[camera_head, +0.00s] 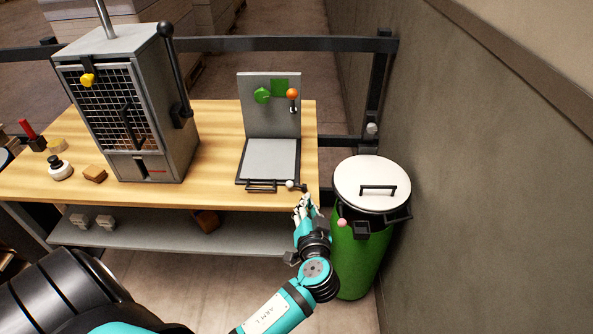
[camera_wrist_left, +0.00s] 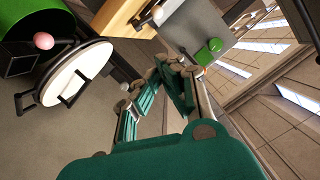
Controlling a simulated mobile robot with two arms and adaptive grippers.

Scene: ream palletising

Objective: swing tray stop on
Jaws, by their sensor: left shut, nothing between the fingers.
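The grey tray (camera_head: 270,160) lies in a black frame at the front right of the wooden bench, with a handle on its front edge. A short dark lever with a white ball (camera_head: 290,184), which looks like the tray stop, sits at the tray's front right corner. The white ball also shows in the left wrist view (camera_wrist_left: 159,15). My left gripper (camera_head: 306,203) is shut and empty, just in front of and right of the lever, apart from it. Its fingertips meet in the left wrist view (camera_wrist_left: 168,66). My right gripper is not in view.
A grey upright panel with green shapes and an orange knob (camera_head: 292,93) stands behind the tray. A green bin (camera_head: 352,250) with a white lid (camera_head: 371,183) stands close right of my gripper, by the wall. A caged machine (camera_head: 127,105) stands left on the bench.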

